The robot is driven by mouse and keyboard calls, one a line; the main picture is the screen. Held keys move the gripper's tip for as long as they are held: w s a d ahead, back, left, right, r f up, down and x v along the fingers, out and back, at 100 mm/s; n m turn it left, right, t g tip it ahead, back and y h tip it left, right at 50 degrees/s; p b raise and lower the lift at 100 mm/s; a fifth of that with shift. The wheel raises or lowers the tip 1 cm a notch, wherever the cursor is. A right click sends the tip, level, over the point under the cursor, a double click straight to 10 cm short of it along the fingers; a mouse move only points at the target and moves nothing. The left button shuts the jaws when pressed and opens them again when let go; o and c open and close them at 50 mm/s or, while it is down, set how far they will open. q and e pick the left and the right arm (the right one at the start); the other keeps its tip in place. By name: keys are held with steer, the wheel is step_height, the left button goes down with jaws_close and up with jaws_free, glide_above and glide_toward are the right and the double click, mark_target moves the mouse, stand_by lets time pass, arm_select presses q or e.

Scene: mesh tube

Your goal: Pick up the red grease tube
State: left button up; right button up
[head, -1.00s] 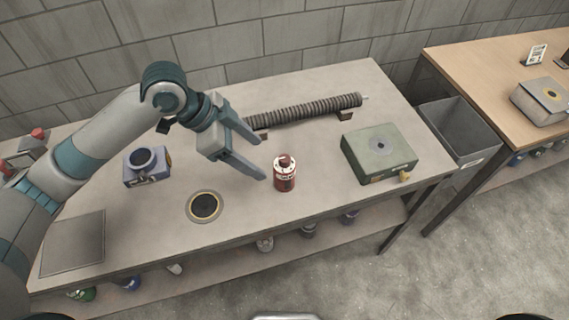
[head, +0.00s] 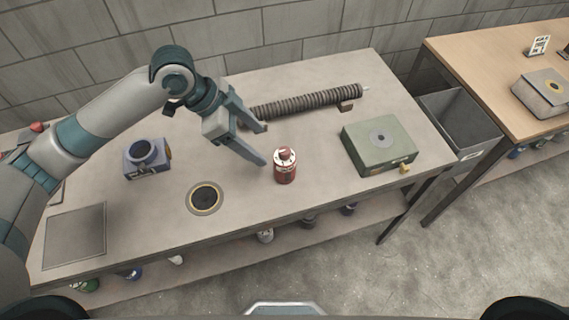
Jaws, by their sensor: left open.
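The red grease tube (head: 285,168) stands upright on the grey workbench (head: 240,222), near its front middle. It is a short red container with a pale band near the top and a red cap. My left gripper (head: 265,145) is open and empty. Its fingers point right and down toward the tube, with the tips just left of it and apart from it. The fingers are not around the tube. My right gripper is not in view.
A ribbed grey hose (head: 308,101) lies behind the tube. A green box (head: 379,144) stands to the right and a blue device (head: 147,158) to the left. A grey bin (head: 460,122) stands beyond the bench.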

mark_target(275, 157)
arm_select(q)
steer(key=p+x, duration=0.2)
steer(key=x, duration=0.7)
steer(key=shift+s+d+f+p, duration=0.1)
steer(key=shift+d+f+p, duration=0.2)
steer(key=shift+f+p, duration=0.2)
steer(key=p+x, duration=0.1)
steer(key=x, duration=0.2)
steer(key=shift+a, duration=0.1)
steer(key=shift+d+f, duration=0.2)
steer(key=shift+f, duration=0.25)
steer(key=c, duration=1.3)
steer(key=shift+r, duration=0.15)
